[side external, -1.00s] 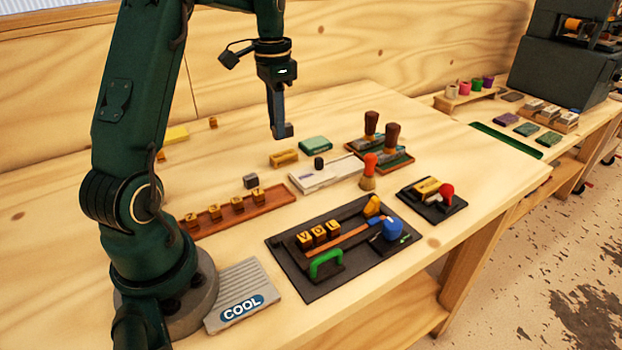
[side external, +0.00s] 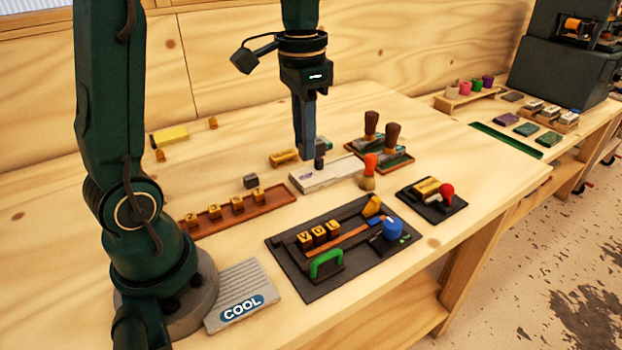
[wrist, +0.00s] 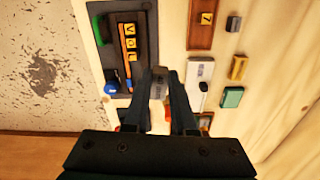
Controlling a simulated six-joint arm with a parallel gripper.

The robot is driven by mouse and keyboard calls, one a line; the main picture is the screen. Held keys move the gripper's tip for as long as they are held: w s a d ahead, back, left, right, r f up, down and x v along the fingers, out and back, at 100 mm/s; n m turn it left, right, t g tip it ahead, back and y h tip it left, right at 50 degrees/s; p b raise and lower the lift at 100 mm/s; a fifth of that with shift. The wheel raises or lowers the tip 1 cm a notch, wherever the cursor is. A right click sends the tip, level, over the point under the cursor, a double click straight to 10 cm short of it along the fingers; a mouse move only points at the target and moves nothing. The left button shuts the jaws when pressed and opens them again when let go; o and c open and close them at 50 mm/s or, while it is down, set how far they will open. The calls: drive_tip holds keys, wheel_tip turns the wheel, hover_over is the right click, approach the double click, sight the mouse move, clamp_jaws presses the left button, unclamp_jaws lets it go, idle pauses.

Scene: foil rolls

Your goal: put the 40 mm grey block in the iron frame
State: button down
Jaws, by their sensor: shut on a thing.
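My gripper (side external: 309,160) is shut on a grey block, held above the table near the white board. In the wrist view the grey block (wrist: 159,84) sits between the fingers with small lettering on it, too small to read. The dark iron frame (side external: 290,270) lies flat on the table, in front and to the right of my gripper in the side view. It holds gold letter blocks (side external: 318,237) reading V, O, L, a wooden strip, a green-handled piece (side external: 326,262) and a blue knob (side external: 392,230). The iron frame also shows at upper left in the wrist view (wrist: 142,75).
A white board (side external: 310,180) with a dark knob lies close under my gripper. A wooden tray (side external: 235,214) of letter blocks and a small dark grey cube (side external: 251,181) are to its left. Stamps (side external: 391,140) stand behind; a red-handled stamp (side external: 369,172) is near the frame.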

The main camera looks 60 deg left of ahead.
drive_tip(key=a+f+n, duration=0.1)
drive_tip(key=a+f, duration=0.1)
drive_tip(key=a, duration=0.2)
drive_tip(key=w+d+f, duration=0.1)
drive_tip(key=d+f, duration=0.1)
drive_tip(key=d, duration=0.1)
drive_tip(key=w+d+f, duration=0.2)
drive_tip(key=d, duration=0.1)
drive_tip(key=w+d+f, duration=0.1)
drive_tip(key=d+f, duration=0.1)
drive_tip(key=d, duration=0.2)
drive_tip(key=shift+w+f, duration=0.15)
drive_tip(key=shift+f, duration=2.15)
drive_tip(key=shift+f, duration=0.6)
drive_tip(key=c, duration=0.7)
unclamp_jaws()
drive_tip(key=shift+c, duration=0.2)
